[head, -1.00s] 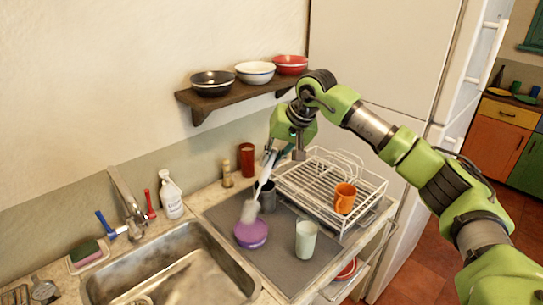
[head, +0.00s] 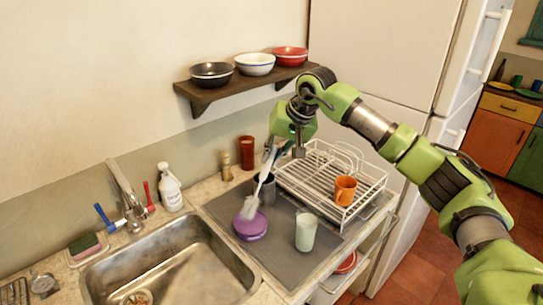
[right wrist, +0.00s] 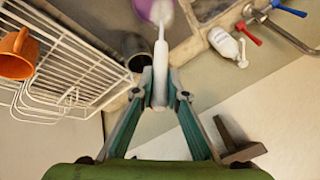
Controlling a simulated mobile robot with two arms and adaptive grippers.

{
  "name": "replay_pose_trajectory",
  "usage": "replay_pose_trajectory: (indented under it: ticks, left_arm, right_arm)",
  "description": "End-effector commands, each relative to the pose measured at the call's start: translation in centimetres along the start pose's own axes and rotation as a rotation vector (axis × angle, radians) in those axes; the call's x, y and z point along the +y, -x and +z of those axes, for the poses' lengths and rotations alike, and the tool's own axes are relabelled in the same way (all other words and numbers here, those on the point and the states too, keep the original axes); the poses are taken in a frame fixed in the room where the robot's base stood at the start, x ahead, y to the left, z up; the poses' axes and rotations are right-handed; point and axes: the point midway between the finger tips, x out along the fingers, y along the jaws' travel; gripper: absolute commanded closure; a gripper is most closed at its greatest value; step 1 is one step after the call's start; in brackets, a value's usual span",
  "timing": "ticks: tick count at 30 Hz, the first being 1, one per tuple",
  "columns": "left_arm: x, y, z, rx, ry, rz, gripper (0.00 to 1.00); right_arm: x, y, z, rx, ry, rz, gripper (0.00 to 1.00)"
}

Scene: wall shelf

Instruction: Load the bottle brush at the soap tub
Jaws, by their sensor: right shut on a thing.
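The bottle brush (head: 248,210) has a white handle and pale bristles; it slants down to the left, with its head over the purple soap tub (head: 257,230). The head overlaps the tub's top in the head view; I cannot tell how deep it sits. My right gripper (head: 271,152) is shut on the brush handle, above and behind the tub. In the right wrist view, the handle (right wrist: 160,88) lies between the fingers (right wrist: 160,95), and the tub (right wrist: 145,9) is at the top edge. My left gripper is not in view.
A grey cup (head: 269,190) stands close behind the brush. A pale glass (head: 306,232) is right of the tub on the mat (head: 285,262). A dish rack (head: 318,180) with an orange mug (head: 345,190) stands right; the sink (head: 185,262) is left. A shelf with bowls hangs above.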

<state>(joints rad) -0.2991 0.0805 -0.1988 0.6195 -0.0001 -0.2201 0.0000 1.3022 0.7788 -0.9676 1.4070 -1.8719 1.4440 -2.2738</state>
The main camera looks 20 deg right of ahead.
Motion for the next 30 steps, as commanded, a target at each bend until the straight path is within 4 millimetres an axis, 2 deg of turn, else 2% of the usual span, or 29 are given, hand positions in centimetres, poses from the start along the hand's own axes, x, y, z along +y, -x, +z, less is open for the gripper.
replay_pose_trajectory:
  ticks: [30]
  left_arm:
    - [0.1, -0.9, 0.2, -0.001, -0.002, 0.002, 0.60]
  right_arm:
    - [0.4, -1.1, 0.4, 0.000, 0.000, 0.000, 1.00]
